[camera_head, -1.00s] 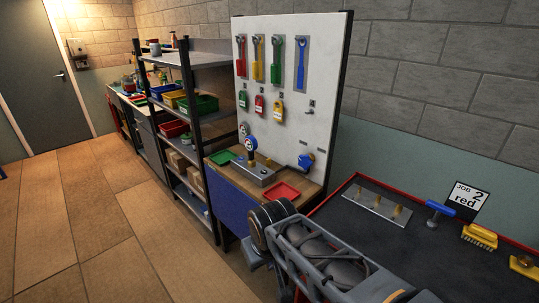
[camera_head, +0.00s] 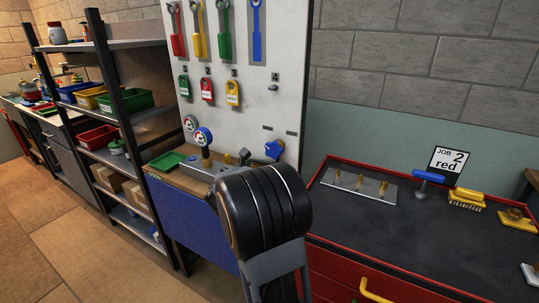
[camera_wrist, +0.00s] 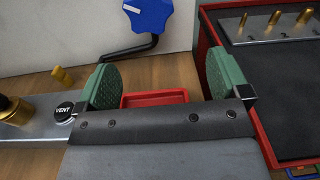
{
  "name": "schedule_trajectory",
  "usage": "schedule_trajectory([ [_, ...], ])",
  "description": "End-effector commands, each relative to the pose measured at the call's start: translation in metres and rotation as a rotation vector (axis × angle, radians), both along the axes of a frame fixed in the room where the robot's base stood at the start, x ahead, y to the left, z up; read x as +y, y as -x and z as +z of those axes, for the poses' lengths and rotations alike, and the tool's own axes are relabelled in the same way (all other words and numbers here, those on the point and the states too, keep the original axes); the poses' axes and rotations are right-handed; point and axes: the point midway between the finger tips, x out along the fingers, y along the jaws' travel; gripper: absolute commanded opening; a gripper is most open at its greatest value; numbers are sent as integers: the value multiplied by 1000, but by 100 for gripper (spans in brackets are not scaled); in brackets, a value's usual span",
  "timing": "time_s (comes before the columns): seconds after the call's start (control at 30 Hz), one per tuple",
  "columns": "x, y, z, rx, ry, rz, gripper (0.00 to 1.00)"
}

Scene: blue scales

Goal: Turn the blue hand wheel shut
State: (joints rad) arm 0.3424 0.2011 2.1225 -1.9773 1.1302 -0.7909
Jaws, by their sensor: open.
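The blue hand wheel (camera_head: 274,150) sits low at the right side of the white panel. In the wrist view the wheel (camera_wrist: 148,14) is at the top edge, partly cut off, with a dark bent pipe running down from it. My gripper (camera_wrist: 160,78) is open and empty, its two green pads wide apart. The wheel lies beyond the pads, apart from them and not between them. In the head view my black arm joint hides most of the gripper.
A red tray (camera_wrist: 155,97) lies on the wooden bench beyond my gripper. A metal block with a VENT knob (camera_wrist: 64,110) is at left. Gauges (camera_head: 203,138) stand before the panel. A red-edged cart (camera_head: 330,222) with a pin plate (camera_head: 358,184) stands at right.

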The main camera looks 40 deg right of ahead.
Motion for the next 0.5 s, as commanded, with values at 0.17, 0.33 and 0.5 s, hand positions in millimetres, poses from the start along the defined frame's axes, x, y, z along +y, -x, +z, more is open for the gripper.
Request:
schedule_trajectory([
  [0.17,-9,-12,-3,39,41,30,94],
  [0.33,-34,-21,-2,42,45,36,94],
  [0.5,-66,-31,-2,41,43,36,94],
])
